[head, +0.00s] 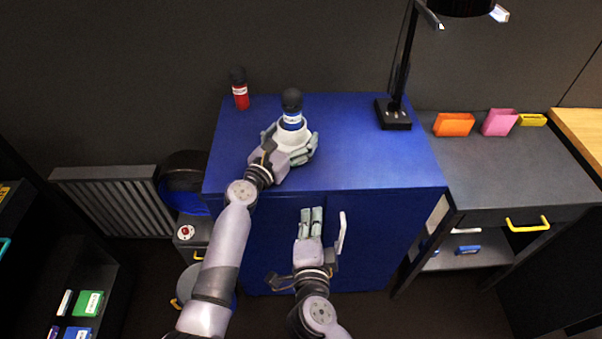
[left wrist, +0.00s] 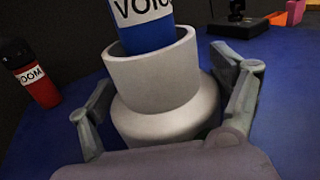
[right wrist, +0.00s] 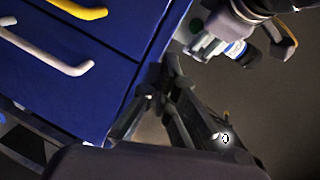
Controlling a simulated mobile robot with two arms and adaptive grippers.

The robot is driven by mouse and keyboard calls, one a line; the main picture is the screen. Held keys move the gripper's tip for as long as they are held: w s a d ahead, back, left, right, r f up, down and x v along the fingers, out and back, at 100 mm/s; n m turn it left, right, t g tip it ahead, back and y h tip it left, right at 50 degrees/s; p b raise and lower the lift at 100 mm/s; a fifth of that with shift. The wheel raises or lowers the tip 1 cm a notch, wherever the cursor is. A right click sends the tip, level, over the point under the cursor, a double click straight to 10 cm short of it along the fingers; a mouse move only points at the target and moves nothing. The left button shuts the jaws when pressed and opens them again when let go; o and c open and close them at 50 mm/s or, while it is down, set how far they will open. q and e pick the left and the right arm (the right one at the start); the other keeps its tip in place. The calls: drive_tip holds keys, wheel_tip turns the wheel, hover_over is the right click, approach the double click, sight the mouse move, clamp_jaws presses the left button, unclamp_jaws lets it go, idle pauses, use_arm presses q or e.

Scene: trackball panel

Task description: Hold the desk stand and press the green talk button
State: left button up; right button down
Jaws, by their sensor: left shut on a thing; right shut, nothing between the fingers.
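A pale grey stand (head: 293,138) is on the blue cabinet top, with a blue, black-topped microphone (head: 292,108) upright in its cup. The stand (left wrist: 150,80) and the blue microphone (left wrist: 148,32), lettered "VOIC", fill the left wrist view. My left gripper (head: 290,150) is shut on the stand, one finger on each side of its rounded lower body. My right gripper (head: 311,212) is shut and empty, low in front of the cabinet and apart from the stand. In the right wrist view its fingers (right wrist: 170,80) are together.
A red microphone (head: 240,90) stands at the cabinet's back left. A black lamp (head: 394,113) stands at the back right. The cabinet top (head: 370,165) is clear at right. A white door handle (head: 341,232) is just right of my right gripper.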

sight(301, 180)
drive_tip(key=r, duration=0.1)
drive_tip(key=s+a+r+m+g, duration=0.1)
drive_tip(key=r, duration=0.1)
drive_tip(key=s+a+r+m+y, duration=0.1)
drive_tip(key=shift+r, duration=0.2)
drive_tip(key=shift+w, duration=0.15)
drive_tip(key=x, duration=1.2)
drive_tip(key=shift+w+r, duration=0.1)
drive_tip(key=shift+w, duration=0.85)
drive_tip(key=shift+w, duration=0.1)
